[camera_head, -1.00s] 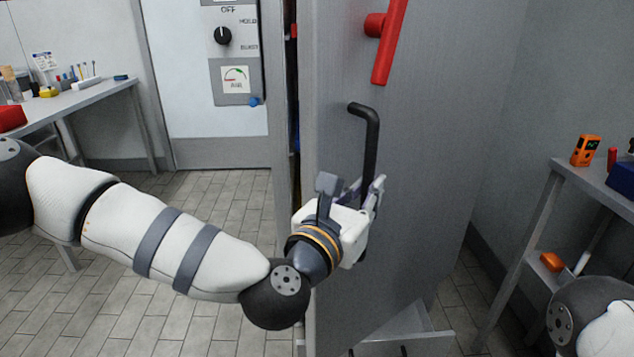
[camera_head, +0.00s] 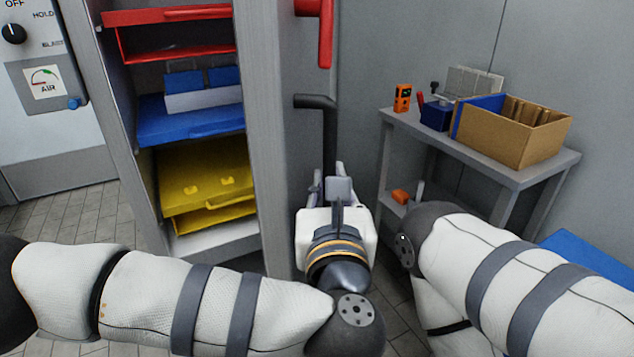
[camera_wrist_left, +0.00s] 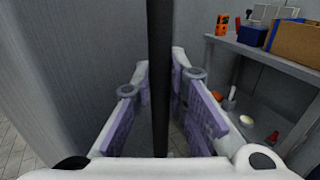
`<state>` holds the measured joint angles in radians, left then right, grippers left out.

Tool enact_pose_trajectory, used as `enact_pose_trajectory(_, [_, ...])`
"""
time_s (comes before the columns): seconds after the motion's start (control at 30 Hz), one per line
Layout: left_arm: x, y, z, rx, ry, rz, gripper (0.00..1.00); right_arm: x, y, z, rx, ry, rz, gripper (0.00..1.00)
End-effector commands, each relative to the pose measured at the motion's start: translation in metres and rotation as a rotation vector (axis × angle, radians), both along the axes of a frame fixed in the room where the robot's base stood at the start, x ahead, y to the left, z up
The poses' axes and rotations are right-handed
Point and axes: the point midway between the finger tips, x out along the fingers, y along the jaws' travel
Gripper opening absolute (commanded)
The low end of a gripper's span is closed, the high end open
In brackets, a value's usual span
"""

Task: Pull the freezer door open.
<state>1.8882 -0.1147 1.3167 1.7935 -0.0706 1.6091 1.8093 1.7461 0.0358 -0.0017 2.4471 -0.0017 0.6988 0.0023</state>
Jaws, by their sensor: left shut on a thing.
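The grey freezer door (camera_head: 262,130) stands swung open in the head view, seen nearly edge-on, with the freezer's inside showing to its left. Its black bar handle (camera_head: 329,135) runs upright on the door's face, below a red lever (camera_head: 325,35). My left gripper (camera_head: 328,182) is shut on the lower part of the handle. In the left wrist view the handle (camera_wrist_left: 160,60) passes between the two fingers, and the door's face (camera_wrist_left: 60,70) is on the left. My right arm shows at the lower right, but its gripper is out of view.
Inside the freezer are a red shelf (camera_head: 180,50), a blue one (camera_head: 190,122) and a yellow one (camera_head: 205,180). To the right, a grey table (camera_head: 545,165) holds a cardboard box (camera_head: 505,140) and an orange device (camera_head: 402,98). It stands close beyond the door.

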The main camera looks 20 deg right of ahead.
Motion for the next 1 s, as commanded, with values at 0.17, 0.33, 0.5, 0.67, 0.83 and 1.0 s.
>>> enact_pose_trajectory(0.17, [0.004,0.002,0.004,-0.004,-0.009,0.010,0.00,0.000,0.000,0.000,0.000,-0.001,0.000,0.40])
enact_pose_trajectory(0.33, [0.004,0.002,0.004,-0.004,-0.010,0.010,0.27,0.000,0.000,0.000,0.000,-0.001,0.000,0.40])
enact_pose_trajectory(0.5, [0.003,0.002,0.003,-0.002,-0.008,0.006,0.35,0.000,0.000,0.000,0.000,-0.001,0.000,0.40])
enact_pose_trajectory(0.67, [0.001,0.001,0.002,-0.002,-0.006,0.004,0.35,0.000,0.000,0.000,0.000,0.000,0.000,0.40])
enact_pose_trajectory(0.83, [-0.024,0.008,0.001,-0.003,-0.002,-0.001,0.35,0.000,0.000,0.000,0.000,0.000,0.000,0.40])
enact_pose_trajectory(1.0, [-0.076,0.024,0.001,-0.003,-0.002,-0.003,0.35,0.000,0.000,0.000,0.000,0.000,0.000,0.40])
